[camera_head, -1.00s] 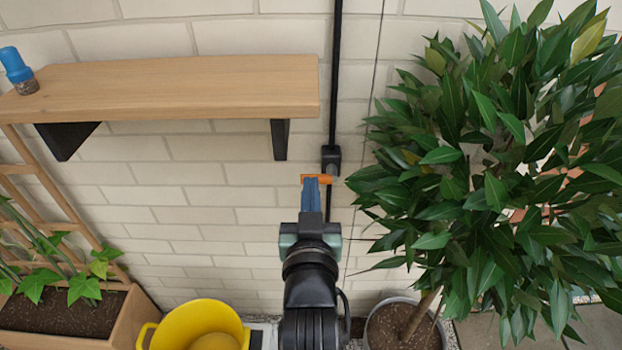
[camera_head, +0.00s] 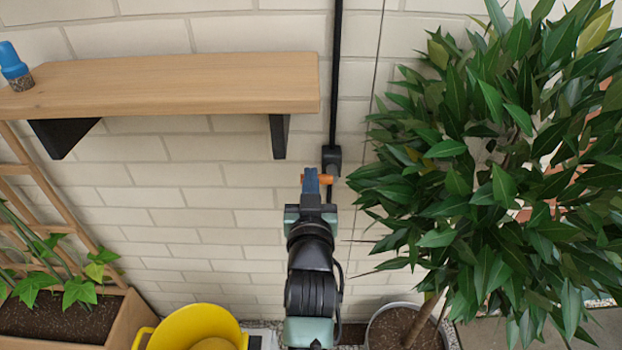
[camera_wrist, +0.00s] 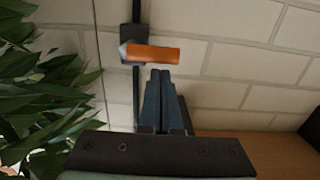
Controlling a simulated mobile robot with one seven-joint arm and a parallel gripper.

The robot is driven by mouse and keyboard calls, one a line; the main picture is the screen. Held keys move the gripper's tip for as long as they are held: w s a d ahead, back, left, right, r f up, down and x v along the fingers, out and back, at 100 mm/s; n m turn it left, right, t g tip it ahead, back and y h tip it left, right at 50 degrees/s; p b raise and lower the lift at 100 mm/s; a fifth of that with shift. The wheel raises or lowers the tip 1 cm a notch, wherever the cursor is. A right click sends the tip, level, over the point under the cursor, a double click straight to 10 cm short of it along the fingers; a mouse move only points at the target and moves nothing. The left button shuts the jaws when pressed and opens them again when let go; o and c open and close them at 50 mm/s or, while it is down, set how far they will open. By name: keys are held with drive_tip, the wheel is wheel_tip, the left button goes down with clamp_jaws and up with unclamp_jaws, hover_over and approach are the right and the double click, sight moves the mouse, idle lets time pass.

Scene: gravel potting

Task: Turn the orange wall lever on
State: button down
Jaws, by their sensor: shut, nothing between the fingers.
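The orange lever (camera_head: 325,179) sits on a black wall box (camera_head: 331,158) on a dark vertical pipe, just right of the wooden shelf. In the wrist view the orange lever (camera_wrist: 152,54) lies across the picture, roughly horizontal, with a pale hub at its left end. My gripper (camera_head: 311,173) is shut and empty, its blue fingers together at the lever's free end. In the wrist view the fingertips (camera_wrist: 160,73) appear just below the lever. I cannot tell whether they touch it. In the head view the fingers hide part of the lever's left end.
A wooden shelf (camera_head: 190,85) with a blue-topped shaker (camera_head: 15,68) juts out at the upper left. A leafy potted tree (camera_head: 480,180) crowds the right side. A yellow bucket (camera_head: 190,330) and a planter (camera_head: 70,310) stand below left. The wall between is clear.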

drive_tip(key=shift+a+f+n, duration=0.15)
drive_tip(key=shift+f+n, duration=0.3)
drive_tip(key=shift+n, duration=0.55)
wheel_tip(320, 180, down, 6)
drive_tip(key=d+n+h+p, duration=0.1)
drive_tip(key=d+n, duration=0.1)
drive_tip(key=n, duration=1.3)
drive_tip(key=shift+n+t, duration=0.3)
drive_tip(key=shift+n, duration=0.1)
drive_tip(key=shift+d, duration=0.1)
idle(0.4)
